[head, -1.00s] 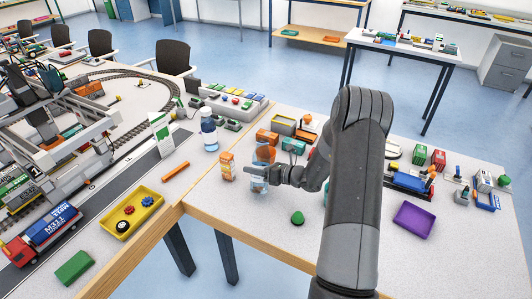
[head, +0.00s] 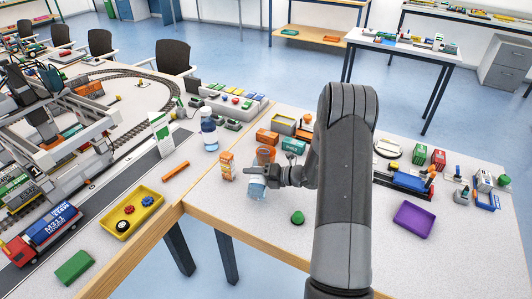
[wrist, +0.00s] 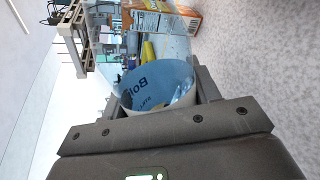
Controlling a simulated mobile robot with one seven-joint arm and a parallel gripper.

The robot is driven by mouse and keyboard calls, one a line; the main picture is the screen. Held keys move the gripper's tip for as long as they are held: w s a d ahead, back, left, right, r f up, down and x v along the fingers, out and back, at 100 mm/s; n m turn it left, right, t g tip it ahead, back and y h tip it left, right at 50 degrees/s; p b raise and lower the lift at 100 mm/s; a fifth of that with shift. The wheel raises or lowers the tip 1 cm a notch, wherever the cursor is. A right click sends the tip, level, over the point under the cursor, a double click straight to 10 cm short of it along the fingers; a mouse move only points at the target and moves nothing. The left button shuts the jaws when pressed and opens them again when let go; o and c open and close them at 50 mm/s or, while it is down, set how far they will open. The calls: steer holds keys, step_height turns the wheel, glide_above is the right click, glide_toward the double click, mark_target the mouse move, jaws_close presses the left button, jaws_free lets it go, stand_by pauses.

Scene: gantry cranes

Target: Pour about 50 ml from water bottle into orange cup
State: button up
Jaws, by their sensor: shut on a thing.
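My gripper (head: 268,178) is shut on the water bottle (head: 256,188), a clear bluish bottle, above the table. The bottle is tilted, its lower end toward the front left in the head view. Its blue printed wall (wrist: 158,85) fills the space between the fingers in the wrist view. The orange cup (head: 264,155) stands just behind the gripper and bottle in the head view, partly hidden by them. I cannot tell whether bottle and cup touch, or whether any water is flowing. The cup is not clear in the wrist view.
An orange-and-white carton (head: 227,166) stands close left of the bottle and shows in the wrist view (wrist: 160,18). Another bottle with a white cap (head: 208,131) is farther left. A green object (head: 297,218) lies in front. Containers (head: 293,146) stand behind the cup.

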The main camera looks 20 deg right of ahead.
mark_target(255, 165)
steer(key=shift+r+m, duration=0.5)
steer(key=shift+r, duration=0.3)
steer(key=shift+w+d+r+m+g, duration=0.2)
steer(key=shift+w+r+m+g, duration=0.1)
steer(key=shift+r+m+g, duration=0.3)
steer(key=shift+r, duration=0.1)
steer(key=shift+m+y, duration=0.3)
steer(key=shift+m, duration=0.3)
steer(key=shift+w+r, duration=0.1)
steer(key=shift+r, duration=0.25)
steer(key=shift+s+r+m, duration=0.1)
steer(key=shift+s+m, duration=0.1)
steer(key=shift+m, duration=0.1)
steer(key=shift+r, duration=0.2)
stand_by(1.0)
